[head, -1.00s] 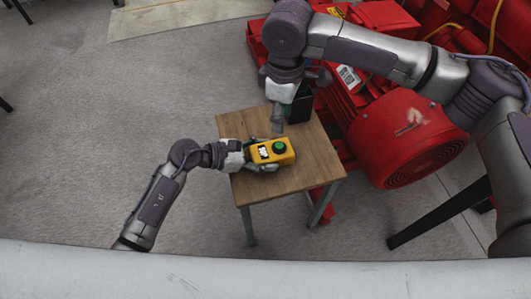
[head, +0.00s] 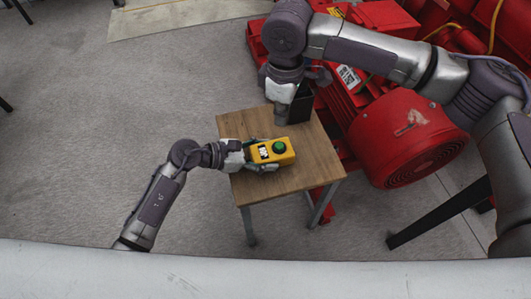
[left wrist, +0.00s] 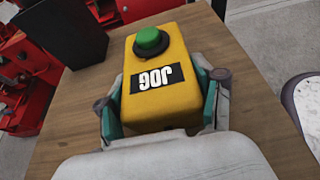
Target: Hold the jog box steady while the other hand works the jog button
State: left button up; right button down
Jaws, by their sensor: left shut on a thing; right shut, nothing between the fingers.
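The jog box (head: 271,152) is yellow with a green button (head: 279,147) and a JOG label. It lies on the small wooden table. In the left wrist view the box (left wrist: 140,113) has its label upside down and its green button (left wrist: 151,41) at the far end. My left gripper (head: 262,153) is shut on the box, with one finger along each side. My right gripper (head: 281,119) is shut and empty. It hangs above the table, beyond the box in the head view and apart from the button.
The wooden table top (head: 312,172) is bare around the box. A red pumpset with a round motor (head: 407,139) crowds the right. The concrete floor (head: 85,135) at the left is open.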

dwell(0.9)
jog(key=s+a+y, duration=0.3)
jog(key=a, duration=0.3)
jog(key=r+m+t+y, duration=0.1)
jog(key=m+t+y, duration=0.4)
jog(key=m, duration=0.8)
send_over(282, 146)
jog(key=shift+r+h, duration=0.1)
jog(key=shift+h, duration=0.2)
jog(key=shift+n, duration=0.3)
jog(key=shift+f, duration=4.4)
jog(key=shift+f, duration=0.1)
